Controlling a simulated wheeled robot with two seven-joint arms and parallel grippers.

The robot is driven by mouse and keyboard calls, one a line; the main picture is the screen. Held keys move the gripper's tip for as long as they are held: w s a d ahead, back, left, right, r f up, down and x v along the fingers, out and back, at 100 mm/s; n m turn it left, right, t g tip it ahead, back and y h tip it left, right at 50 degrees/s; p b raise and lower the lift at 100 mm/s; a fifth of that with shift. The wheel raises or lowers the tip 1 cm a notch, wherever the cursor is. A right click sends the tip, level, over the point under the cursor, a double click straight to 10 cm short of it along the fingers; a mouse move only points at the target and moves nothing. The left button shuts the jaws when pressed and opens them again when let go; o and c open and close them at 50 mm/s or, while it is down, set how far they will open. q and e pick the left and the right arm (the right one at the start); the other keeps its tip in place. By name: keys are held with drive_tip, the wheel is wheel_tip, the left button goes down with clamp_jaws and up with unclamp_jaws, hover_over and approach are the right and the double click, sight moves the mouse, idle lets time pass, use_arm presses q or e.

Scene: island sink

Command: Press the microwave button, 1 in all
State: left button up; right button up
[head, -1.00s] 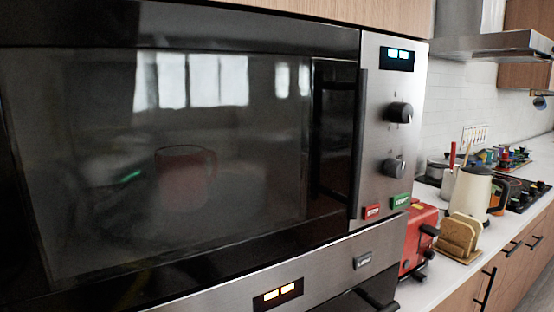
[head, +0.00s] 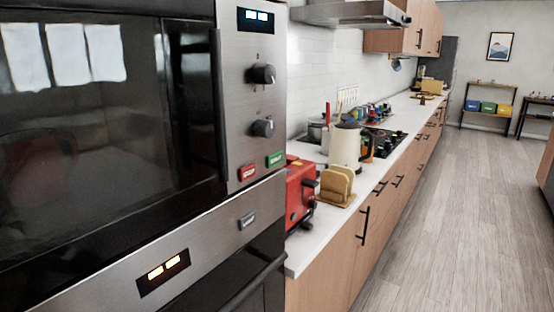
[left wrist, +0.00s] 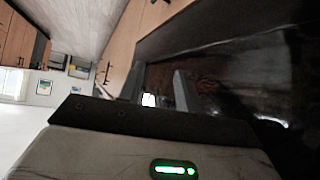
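The microwave (head: 100,130) fills the left of the head view, with its dark glass door shut. Its steel control panel (head: 240,110) has a lit display, two black dials, a red button (head: 248,173) and a green button (head: 275,159) at the bottom. A reddish mug shape (head: 40,165) shows faintly behind the door glass. My left gripper (left wrist: 153,90) shows only in the left wrist view, with its two fingers apart and nothing seen between them. It is not in the head view, so its distance from the buttons cannot be told. My right gripper is in neither view.
Below the microwave is an oven front with a grey button (head: 247,221), a lit display (head: 163,272) and a bar handle. A red toaster (head: 298,190), bread slices (head: 336,186) and a cream kettle (head: 346,148) stand on the counter. The wooden floor (head: 440,230) at right is clear.

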use_arm(q)
clamp_jaws()
idle(1.4)
